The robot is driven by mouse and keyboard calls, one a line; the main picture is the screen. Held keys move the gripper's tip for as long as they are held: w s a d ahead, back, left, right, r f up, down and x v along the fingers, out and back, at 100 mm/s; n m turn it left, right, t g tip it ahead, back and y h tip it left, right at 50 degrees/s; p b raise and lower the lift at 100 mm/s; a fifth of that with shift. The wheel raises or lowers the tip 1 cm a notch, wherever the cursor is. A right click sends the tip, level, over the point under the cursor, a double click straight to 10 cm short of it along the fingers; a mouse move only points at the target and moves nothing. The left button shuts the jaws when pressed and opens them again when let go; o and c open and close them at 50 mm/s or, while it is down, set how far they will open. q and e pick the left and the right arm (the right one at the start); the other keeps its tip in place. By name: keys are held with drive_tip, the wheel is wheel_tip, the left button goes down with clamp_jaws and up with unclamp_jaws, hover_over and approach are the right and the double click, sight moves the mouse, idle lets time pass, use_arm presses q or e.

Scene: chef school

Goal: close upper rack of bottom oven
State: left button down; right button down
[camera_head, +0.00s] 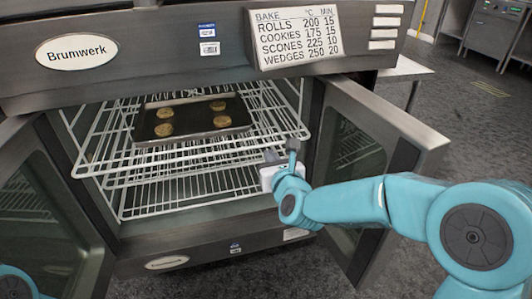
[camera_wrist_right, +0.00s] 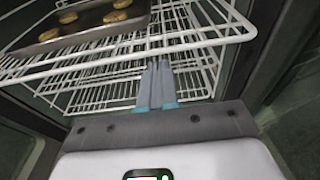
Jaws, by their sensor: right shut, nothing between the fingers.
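The upper rack (camera_head: 215,152) of the oven (camera_head: 130,238) is a white wire shelf, pulled partly out between the open doors. A dark baking tray (camera_head: 192,124) with several cookies lies on it. My right gripper (camera_head: 281,150) is close to the rack's front right part. In the right wrist view its fingers (camera_wrist_right: 158,82) are together and empty, just below the rack's front wire (camera_wrist_right: 120,52). I cannot tell whether they touch the wire. My left gripper is out of view.
A lower rack (camera_head: 190,192) sits inside the oven. The left door (camera_head: 75,225) and right door (camera_head: 380,120) stand open on both sides. A bake-times sign (camera_head: 298,36) is on the panel above. Open floor (camera_head: 470,120) lies to the right.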

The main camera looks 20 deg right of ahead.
sight(263, 146)
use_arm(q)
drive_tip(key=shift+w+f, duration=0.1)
use_arm(e)
drive_tip(key=shift+w+f, duration=0.25)
drive_tip(key=shift+w, duration=0.8)
drive_tip(key=shift+w+f, duration=0.2)
drive_tip(key=shift+w, duration=0.85)
